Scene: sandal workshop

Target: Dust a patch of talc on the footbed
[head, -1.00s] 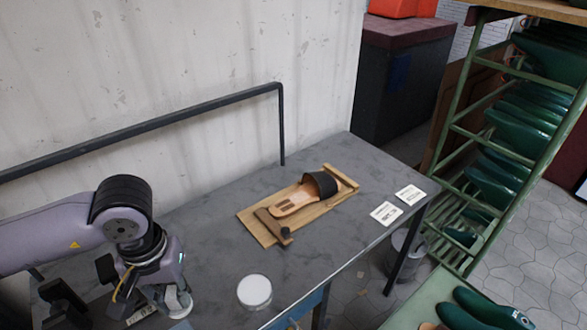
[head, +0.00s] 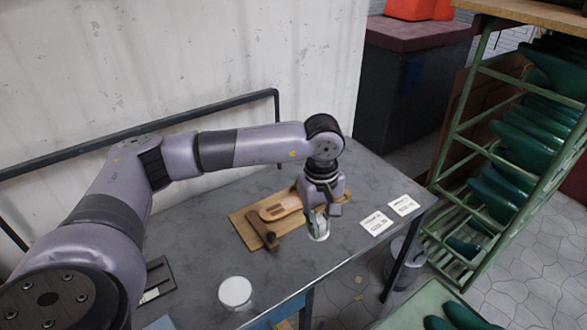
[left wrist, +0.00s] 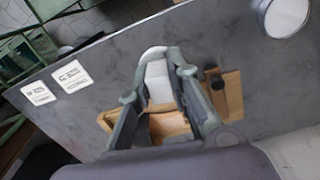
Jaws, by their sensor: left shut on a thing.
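My left gripper (head: 318,212) is shut on a small clear jar with white contents (head: 319,230). The jar is in front of the right end of a wooden board (head: 240,222) in the head view; its height above the table is hard to tell. In the left wrist view the white jar (left wrist: 157,82) sits between the fingers (left wrist: 160,100), over part of the board (left wrist: 232,95). The sandal's tan footbed (head: 283,206) lies on the board. Its dark strap is hidden behind my left gripper. My right gripper is not in view.
A wooden bar with a dark knob (head: 271,238) crosses the board's near left end. A round white-topped container (head: 235,291) stands at the table's front. Two white cards (head: 376,223) lie to the right. A green rack (head: 470,180) stands beyond the table's right end.

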